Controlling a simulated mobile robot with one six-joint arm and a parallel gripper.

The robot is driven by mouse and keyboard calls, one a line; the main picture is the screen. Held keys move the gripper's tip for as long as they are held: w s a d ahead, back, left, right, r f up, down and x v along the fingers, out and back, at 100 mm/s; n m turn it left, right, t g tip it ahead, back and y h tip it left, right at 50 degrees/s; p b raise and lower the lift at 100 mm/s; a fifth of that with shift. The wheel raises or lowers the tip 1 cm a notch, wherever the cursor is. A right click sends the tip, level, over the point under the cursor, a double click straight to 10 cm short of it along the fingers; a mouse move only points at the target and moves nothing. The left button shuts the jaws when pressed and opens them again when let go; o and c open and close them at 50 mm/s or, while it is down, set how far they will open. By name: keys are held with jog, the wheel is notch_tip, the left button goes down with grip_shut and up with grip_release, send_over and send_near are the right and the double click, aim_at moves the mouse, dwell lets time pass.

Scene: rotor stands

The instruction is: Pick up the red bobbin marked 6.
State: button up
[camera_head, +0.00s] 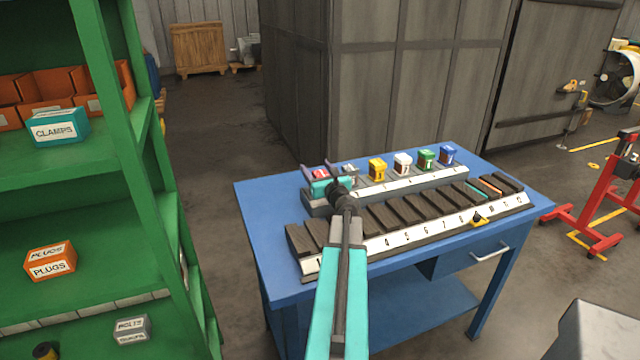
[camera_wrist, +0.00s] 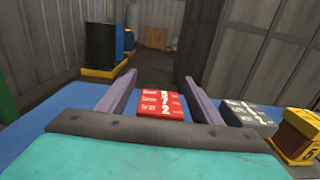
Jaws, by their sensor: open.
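The red bobbin (camera_head: 320,173) stands at the left end of a row of coloured bobbins on a low stand (camera_head: 400,186) on the blue table. In the wrist view the red bobbin (camera_wrist: 161,104) shows its red top with white print; I cannot read a clear 6 on it. My gripper (camera_head: 316,168) is open, pointing away from me at the red bobbin. In the wrist view my two purple-grey fingers (camera_wrist: 158,78) lie to either side of it, with gaps visible. The bobbin's lower part is hidden by my gripper.
A grey bobbin (camera_head: 350,169) stands close to the right, then a yellow one (camera_head: 377,169), with white, green and blue beyond. A numbered slotted rack (camera_head: 421,235) lies nearer me on the blue table (camera_head: 262,232). A green shelf (camera_head: 168,215) stands to the left.

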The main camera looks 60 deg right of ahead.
jog(key=c, duration=1.3)
jog(key=shift+r, duration=0.1)
jog(key=shift+c, duration=0.2)
notch_tip(320, 180, up, 10)
